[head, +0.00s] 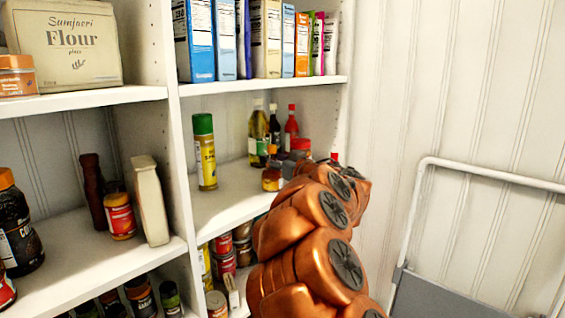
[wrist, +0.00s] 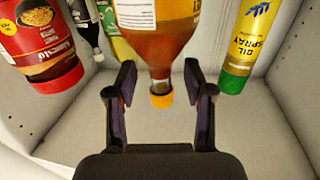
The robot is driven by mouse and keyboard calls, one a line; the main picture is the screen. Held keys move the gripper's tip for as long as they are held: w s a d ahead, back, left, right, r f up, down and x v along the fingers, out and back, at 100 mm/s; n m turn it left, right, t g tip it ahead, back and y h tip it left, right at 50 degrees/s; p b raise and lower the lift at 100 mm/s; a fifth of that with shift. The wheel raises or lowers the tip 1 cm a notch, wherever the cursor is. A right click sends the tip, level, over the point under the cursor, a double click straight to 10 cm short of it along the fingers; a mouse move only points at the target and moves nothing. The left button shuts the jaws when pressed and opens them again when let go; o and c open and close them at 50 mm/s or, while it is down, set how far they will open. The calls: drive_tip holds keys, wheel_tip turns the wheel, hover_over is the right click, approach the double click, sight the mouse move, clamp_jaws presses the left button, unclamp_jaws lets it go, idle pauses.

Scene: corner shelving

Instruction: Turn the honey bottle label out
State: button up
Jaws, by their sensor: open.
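The honey bottle (wrist: 168,48) hangs upside down in the wrist view, at the top centre, with amber contents and an orange cap (wrist: 161,96). A white panel of fine print (wrist: 135,15) faces the camera on its left part, and an edge of a yellow-orange label shows at its right. The bottle's base is out of frame. My gripper (wrist: 160,76) is open, its two fingers to either side of the bottle's neck and cap, with visible gaps. In the head view my arm covers the gripper, and I cannot pick out the honey bottle for certain.
In the wrist view, a red-lidded jar (wrist: 38,45) and a dark bottle (wrist: 85,25) stand left; a green-capped oil spray (wrist: 255,40) stands close right. The head view shows the spray (head: 205,155), several sauce bottles behind, a shelf above and a metal rail (head: 490,172) at right.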

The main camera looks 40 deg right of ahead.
drive_tip(key=shift+w, duration=0.65)
drive_tip(key=shift+c, duration=0.3)
clamp_jaws()
